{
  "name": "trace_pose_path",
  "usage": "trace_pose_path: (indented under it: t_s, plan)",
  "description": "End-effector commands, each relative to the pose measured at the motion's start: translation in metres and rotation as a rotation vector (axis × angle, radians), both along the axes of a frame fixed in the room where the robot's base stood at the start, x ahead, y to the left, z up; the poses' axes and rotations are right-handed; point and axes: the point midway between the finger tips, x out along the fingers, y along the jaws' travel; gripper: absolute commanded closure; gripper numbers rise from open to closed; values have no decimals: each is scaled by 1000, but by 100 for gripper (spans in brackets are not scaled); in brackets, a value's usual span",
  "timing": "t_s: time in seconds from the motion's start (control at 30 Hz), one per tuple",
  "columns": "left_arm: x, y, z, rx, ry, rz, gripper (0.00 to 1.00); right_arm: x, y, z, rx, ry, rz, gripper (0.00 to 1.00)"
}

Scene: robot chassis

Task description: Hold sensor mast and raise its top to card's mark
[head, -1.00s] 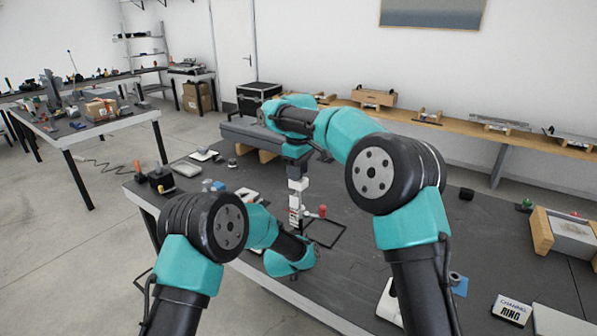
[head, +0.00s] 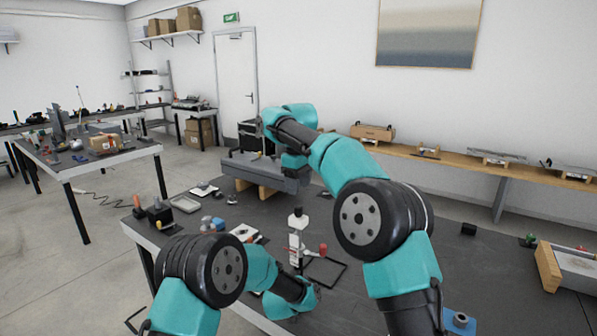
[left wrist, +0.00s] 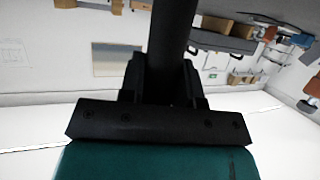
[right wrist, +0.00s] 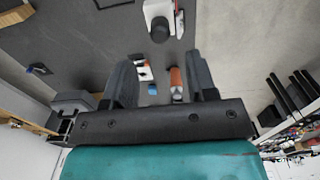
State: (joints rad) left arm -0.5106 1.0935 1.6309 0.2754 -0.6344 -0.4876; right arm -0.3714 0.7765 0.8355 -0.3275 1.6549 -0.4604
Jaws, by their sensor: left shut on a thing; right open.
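The sensor mast (head: 295,225) stands upright on the bench in the head view, white with a black knob on top and a red knob at its right side. My left wrist is low beside its foot; in the left wrist view my left gripper (left wrist: 165,80) is shut around a dark post (left wrist: 173,35). My right gripper (right wrist: 163,85) is open and empty, above the mast and clear of it; in the right wrist view a white block with a black knob (right wrist: 160,30) lies beyond its fingers. I cannot make out the card's mark.
A grey block on wooden supports (head: 270,173) stands behind the mast. Small parts and trays lie to its left. A wooden-sided box (head: 547,267) stands at the right. The bench's middle right is largely clear.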

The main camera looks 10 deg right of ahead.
Motion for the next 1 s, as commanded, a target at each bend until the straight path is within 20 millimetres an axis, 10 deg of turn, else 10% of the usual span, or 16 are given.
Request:
trace_pose_path:
  t_s: [0.87, 0.9, 1.0]
  plan:
    - [-4, 1, -10, 7, 19, -1, 100, 0, 0, 40, -1, 1, 1, 48]
    - [-4, 1, -10, 7, 19, -1, 67, 0, 0, 40, -1, 1, 1, 48]
    - [-3, 1, -8, 6, 15, -1, 58, 0, 0, 40, -1, 1, 1, 48]
